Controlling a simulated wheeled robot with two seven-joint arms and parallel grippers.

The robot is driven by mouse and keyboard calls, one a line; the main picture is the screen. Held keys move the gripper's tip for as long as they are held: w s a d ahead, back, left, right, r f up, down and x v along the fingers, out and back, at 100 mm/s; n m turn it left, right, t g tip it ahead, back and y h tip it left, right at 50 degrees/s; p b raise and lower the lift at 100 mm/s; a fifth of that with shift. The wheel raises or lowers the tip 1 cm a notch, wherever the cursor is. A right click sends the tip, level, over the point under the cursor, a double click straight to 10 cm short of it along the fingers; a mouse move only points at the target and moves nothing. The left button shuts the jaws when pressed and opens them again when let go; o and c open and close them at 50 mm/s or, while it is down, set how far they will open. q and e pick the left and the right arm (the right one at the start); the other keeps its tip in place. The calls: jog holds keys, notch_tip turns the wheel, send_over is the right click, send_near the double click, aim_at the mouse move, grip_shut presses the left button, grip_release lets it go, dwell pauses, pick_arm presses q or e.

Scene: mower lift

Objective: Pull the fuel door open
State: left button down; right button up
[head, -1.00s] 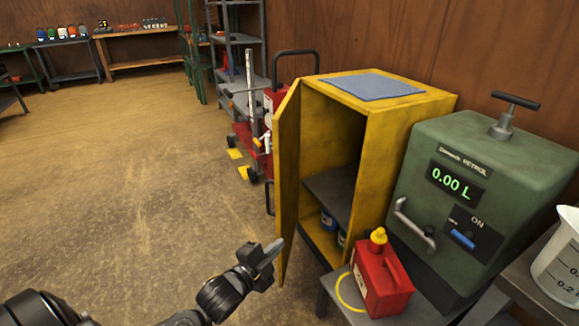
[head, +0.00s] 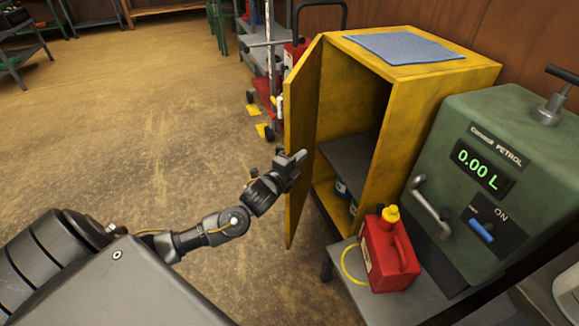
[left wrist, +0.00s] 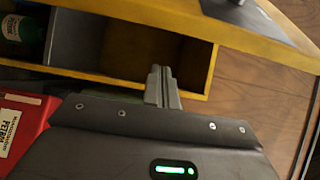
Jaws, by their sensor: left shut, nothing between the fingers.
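The fuel door is the yellow door (head: 303,130) of the yellow cabinet (head: 412,130); it stands swung open to the left in the head view, with the cabinet's inside showing. My left gripper (head: 298,160) is shut and empty. In the head view it overlaps the door's lower half, near its inner side; I cannot tell if it touches. In the left wrist view the shut fingers (left wrist: 161,84) point toward the open yellow cabinet (left wrist: 120,65) and its shelf space. My right gripper is not in view.
A red fuel can (head: 388,255) with a yellow cap stands on a grey stand (head: 345,290) before the cabinet. A green petrol pump (head: 500,170) reading 0.00 L is at right. A red trolley (head: 268,95) stands behind the door.

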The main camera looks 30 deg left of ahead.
aim_at(290, 151)
pick_arm(q)
jog(key=a, duration=0.1)
jog(key=w+a, duration=0.1)
jog(key=a, duration=0.1)
jog(key=shift+a, duration=0.3)
jog(key=shift+a, duration=0.15)
jog(key=shift+s, duration=0.1)
